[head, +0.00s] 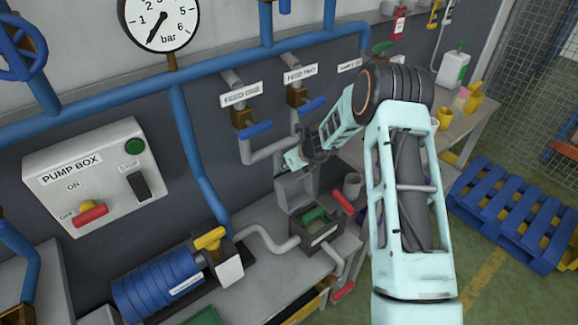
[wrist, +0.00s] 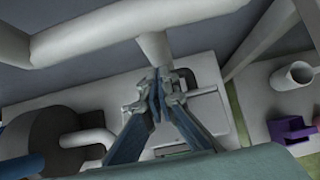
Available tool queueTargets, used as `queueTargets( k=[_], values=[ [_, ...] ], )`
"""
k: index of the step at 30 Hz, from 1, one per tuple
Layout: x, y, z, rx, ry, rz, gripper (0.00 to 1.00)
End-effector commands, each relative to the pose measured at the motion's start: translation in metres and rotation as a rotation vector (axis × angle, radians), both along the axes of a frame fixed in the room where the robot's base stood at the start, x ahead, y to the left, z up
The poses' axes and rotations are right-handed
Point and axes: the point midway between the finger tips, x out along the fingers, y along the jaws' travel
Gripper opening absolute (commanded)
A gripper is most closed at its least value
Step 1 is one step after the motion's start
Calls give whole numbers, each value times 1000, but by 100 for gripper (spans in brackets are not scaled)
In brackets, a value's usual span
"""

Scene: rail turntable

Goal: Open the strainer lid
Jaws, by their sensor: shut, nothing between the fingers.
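The strainer (head: 318,236) is a grey box on the bench in the head view. Its top is open, and a green part (head: 313,215) shows in its dark inside. A pale grey flat panel (head: 294,191), seemingly its lid, stands raised at the back edge of the box. My gripper (head: 291,160) is just above this panel, near the grey pipe; I cannot tell whether they touch. In the wrist view my gripper (wrist: 157,77) has its fingers together with nothing between them, in front of a pale pipe. The fingers hide part of the pale surface behind.
Grey pipes with blue-handled valves (head: 256,129) hang above the bench. A red handle (head: 343,201) and a grey cup (head: 352,185) are right of the strainer. A blue pump (head: 158,287) with a yellow handle (head: 210,238) is at left. A purple object (wrist: 291,131) shows in the wrist view.

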Motion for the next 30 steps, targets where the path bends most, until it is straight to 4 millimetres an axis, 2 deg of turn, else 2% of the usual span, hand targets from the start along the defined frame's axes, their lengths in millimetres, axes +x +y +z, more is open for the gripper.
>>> queueTargets(
  k=[12,30],
  values=[
    [10,7,-12,-1,-1,0,0],
    [9,5,-7,-1,-2,-1,0]
  ],
)
